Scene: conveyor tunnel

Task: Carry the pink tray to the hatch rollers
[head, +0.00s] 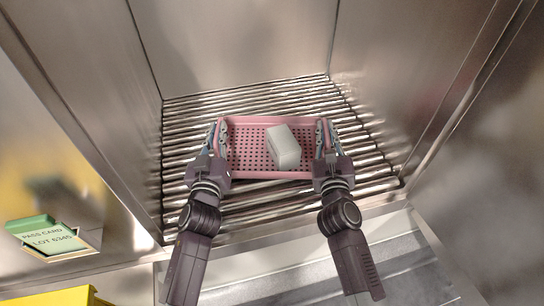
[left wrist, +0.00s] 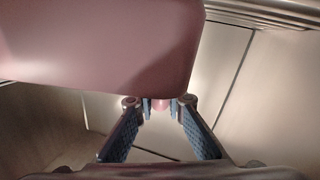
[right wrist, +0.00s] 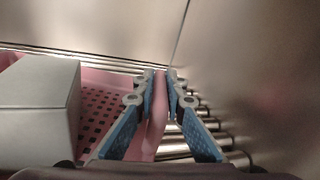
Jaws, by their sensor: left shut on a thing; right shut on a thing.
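The pink tray (head: 262,175) with a perforated floor is over the metal hatch rollers (head: 270,95) in the head view. I cannot tell whether it rests on them or hangs just above. A white block (head: 284,147) sits in the tray, right of its middle; it also shows in the right wrist view (right wrist: 40,105). My left gripper (head: 217,135) is shut on the tray's left wall; the left wrist view shows the pink tray (left wrist: 100,45) close up. My right gripper (head: 322,135) is shut on the right wall, seen between the fingers (right wrist: 160,88) in the right wrist view.
Steel walls (head: 240,40) enclose the rollers at the left, back and right. A green pass card (head: 45,232) in a holder is on the left outer panel. Something yellow (head: 55,297) is at bottom left. Bare rollers show around the tray.

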